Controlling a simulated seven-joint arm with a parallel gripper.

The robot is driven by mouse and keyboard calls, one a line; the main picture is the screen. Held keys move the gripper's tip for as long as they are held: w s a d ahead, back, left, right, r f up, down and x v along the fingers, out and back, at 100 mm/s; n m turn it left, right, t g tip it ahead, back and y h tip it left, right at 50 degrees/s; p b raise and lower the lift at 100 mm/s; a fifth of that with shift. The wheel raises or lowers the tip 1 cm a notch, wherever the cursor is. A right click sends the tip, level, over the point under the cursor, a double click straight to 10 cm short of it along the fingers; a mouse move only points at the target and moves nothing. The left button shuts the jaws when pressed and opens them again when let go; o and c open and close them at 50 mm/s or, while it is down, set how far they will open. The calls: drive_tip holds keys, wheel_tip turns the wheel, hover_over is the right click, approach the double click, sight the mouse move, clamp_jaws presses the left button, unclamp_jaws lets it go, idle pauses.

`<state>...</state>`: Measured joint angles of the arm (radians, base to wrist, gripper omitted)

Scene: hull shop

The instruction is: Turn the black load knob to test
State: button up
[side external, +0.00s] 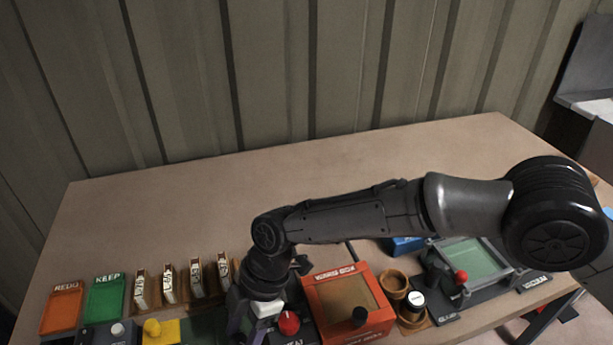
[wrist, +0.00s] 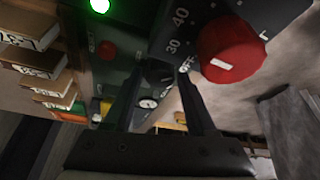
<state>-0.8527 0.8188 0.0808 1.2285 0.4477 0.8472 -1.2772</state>
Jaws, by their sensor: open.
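A black knob (wrist: 160,72) sits on the dark panel in the wrist view, beside lettering that seems to read OFF. It is dim, and I cannot read which mark it points to. My gripper (wrist: 159,82) is open, with one finger on each side of the black knob in this view. I cannot tell whether the fingers touch it. In the side view my gripper (side external: 246,322) points down at the panel by the front edge, and its fingertips and the black knob are hidden or out of frame.
A large red knob (wrist: 232,50) with a white mark and a numbered scale is close to the right finger. A green lamp (wrist: 100,5) is lit, near a red button (wrist: 107,48). An orange box (side external: 345,300) stands right of my gripper. The bench's back is clear.

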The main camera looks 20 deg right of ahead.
drive_tip(key=n+g, duration=0.1)
drive_tip(key=n, duration=0.1)
drive_tip(key=n+h, duration=0.1)
drive_tip(key=n, duration=0.2)
drive_tip(key=shift+w+a+g, duration=0.1)
drive_tip(key=shift+w+g, duration=0.05)
drive_tip(key=shift+g, duration=0.25)
drive_tip(key=w+d+r, duration=0.2)
drive_tip(key=d+r, duration=0.2)
drive_tip(key=r, duration=0.4)
drive_tip(key=w+d+r+t, duration=0.1)
drive_tip(key=w+d+r, duration=0.2)
drive_tip(key=r, duration=0.6)
drive_tip(key=w+d+r+m+t+y, duration=0.1)
drive_tip(key=w+d+r, duration=0.1)
drive_tip(key=d+r, duration=0.4)
drive_tip(key=shift+w+v, duration=0.2)
drive_tip(key=shift+v, duration=1.1)
drive_tip(key=shift+a, duration=0.15)
